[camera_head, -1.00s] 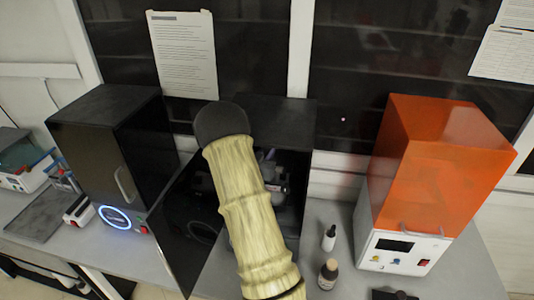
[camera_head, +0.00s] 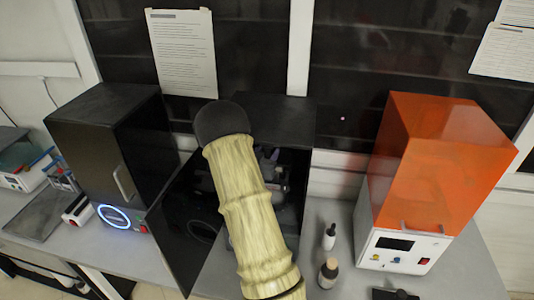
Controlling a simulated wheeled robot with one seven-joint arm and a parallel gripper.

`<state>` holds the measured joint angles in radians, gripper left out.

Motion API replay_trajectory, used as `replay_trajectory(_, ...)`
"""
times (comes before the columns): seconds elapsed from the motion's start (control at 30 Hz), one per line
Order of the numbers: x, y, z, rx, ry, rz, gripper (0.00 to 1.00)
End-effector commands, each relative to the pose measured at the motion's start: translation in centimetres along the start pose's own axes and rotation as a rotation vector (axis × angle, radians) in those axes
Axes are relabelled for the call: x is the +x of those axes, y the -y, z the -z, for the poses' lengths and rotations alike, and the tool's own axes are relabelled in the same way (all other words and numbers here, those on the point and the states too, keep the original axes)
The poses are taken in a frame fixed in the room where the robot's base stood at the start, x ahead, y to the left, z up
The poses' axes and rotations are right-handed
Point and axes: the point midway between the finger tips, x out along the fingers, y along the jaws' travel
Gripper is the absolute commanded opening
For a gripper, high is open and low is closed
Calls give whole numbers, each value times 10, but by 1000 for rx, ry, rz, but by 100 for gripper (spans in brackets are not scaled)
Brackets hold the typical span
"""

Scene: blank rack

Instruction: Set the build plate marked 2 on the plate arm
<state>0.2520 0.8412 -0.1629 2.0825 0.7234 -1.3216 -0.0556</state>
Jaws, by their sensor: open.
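My arm, in a yellowish sleeve, reaches across the middle of the head view in front of an open black cabinet machine (camera_head: 278,113). The machine's door (camera_head: 180,238) stands swung open toward the left front. Dark and grey parts (camera_head: 268,157) show in its shadowed inside, but I cannot tell which are the plate arm, a build plate or my gripper. My gripper cannot be made out; my arm and the shadow cover that area. No plate marked 2 can be read.
A closed black machine (camera_head: 85,150) with a lit blue ring stands left. An orange-hooded white machine (camera_head: 440,160) stands right. Two small bottles (camera_head: 329,236) (camera_head: 328,273) stand on the grey bench between. A dark mat (camera_head: 36,214) and small tools (camera_head: 62,178) lie far left.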

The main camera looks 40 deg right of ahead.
Motion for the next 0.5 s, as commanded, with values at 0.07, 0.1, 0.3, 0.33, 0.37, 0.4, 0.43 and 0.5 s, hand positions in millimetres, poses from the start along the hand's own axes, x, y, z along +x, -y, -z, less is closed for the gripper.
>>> replay_trajectory(0.07, -1, 0, -1, 0, 1, 1, 45)
replay_trajectory(0.1, -3, 0, -1, 0, 1, 1, 45)
replay_trajectory(0.3, -24, 1, -3, 0, 1, 3, 45)
replay_trajectory(0.33, -30, 1, -4, 0, 1, 4, 45)
replay_trajectory(0.37, -35, 1, -4, 0, 0, 3, 45)
replay_trajectory(0.4, -43, 1, -4, 0, 0, 3, 45)
replay_trajectory(0.43, -49, 2, -4, 1, 0, 4, 45)
replay_trajectory(0.5, -63, 1, -4, 0, -1, 3, 45)
